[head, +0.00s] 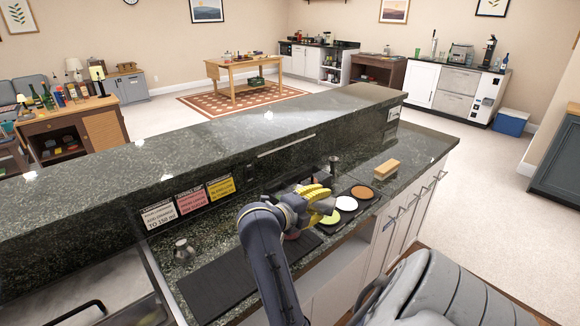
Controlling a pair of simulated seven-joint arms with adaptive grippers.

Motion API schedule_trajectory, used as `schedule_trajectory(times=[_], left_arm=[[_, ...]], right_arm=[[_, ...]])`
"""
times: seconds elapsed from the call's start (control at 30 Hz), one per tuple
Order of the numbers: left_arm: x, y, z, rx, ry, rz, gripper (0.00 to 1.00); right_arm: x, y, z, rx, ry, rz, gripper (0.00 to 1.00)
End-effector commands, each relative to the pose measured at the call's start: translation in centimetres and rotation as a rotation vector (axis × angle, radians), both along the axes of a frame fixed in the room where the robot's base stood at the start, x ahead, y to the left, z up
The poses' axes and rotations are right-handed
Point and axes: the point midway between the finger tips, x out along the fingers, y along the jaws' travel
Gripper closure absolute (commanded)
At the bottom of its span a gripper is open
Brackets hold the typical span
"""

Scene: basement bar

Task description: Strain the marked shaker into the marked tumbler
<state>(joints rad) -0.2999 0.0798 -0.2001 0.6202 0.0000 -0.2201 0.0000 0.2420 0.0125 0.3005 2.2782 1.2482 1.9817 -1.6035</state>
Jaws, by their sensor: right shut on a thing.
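My right gripper (312,205), with yellow fingers, is over the lower counter near the middle of the head view. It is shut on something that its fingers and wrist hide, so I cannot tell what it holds. A small silvery metal vessel (183,250) stands on the counter at the left; I see no mark on it. A reddish patch (293,237) shows just below the gripper, mostly covered. I cannot make out the marked shaker or the marked tumbler for certain. My left gripper is not in view.
A black tray (372,202) with yellow, white and brown discs lies right of the gripper. A tan block (385,169) and a dark metal item (333,166) are beyond it. A dark mat (217,287) lies bare at front left. The raised bar ledge (130,190) runs behind, above several cards.

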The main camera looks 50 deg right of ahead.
Motion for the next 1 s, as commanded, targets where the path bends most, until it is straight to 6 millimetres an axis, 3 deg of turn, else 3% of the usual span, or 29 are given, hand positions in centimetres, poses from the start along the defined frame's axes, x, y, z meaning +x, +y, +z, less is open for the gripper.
schedule_trajectory(times=[1.0], left_arm=[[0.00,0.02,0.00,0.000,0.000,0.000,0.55]], right_arm=[[0.33,0.14,0.97,-0.047,0.117,-0.001,0.93]])
